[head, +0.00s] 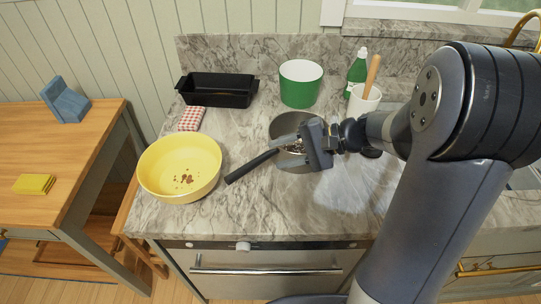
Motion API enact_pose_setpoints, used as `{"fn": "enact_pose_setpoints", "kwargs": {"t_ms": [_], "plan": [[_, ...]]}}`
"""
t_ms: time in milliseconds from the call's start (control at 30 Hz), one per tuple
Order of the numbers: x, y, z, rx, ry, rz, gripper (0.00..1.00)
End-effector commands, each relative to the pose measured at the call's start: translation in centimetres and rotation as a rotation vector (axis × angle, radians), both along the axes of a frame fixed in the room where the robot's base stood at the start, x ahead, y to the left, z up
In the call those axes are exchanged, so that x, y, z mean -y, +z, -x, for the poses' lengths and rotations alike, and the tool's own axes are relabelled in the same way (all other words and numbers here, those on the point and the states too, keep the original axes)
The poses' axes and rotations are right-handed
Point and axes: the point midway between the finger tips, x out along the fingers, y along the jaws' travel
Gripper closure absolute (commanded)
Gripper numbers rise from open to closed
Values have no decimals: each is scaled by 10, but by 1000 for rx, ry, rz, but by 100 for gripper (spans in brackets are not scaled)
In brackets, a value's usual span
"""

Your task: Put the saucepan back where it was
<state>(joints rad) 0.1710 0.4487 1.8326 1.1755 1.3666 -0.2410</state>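The saucepan (283,123) is a round grey metal pan with a long black handle that points to the lower left. It appears on or just above the marble counter, right of centre; I cannot tell whether its base touches. My gripper (282,150) reaches in from the right, in front of the pan, with its fingertips by the inner end of the handle. The gripper covers part of the pan and the handle's joint. I cannot tell whether the fingers are shut on the handle.
A yellow bowl (160,158) with brown bits stands left of the handle. A red-checked cloth (191,119), black loaf pan (228,91), green pot (300,90), green bottle (357,70) and white utensil crock (364,103) stand behind. The front counter (240,215) is clear.

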Motion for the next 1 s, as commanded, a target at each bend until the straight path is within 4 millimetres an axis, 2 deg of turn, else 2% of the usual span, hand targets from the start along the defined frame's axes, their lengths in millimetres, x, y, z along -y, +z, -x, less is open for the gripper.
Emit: {"fn": "enact_pose_setpoints", "kwargs": {"t_ms": [33,200,400,633,1000], "plan": [[12,4,-1,5,-6,2,60],[42,18,2,3,-5,2,60],[66,30,4,1,-2,1,60],[73,34,5,0,0,1,60],[67,31,5,-1,3,0,60]]}}
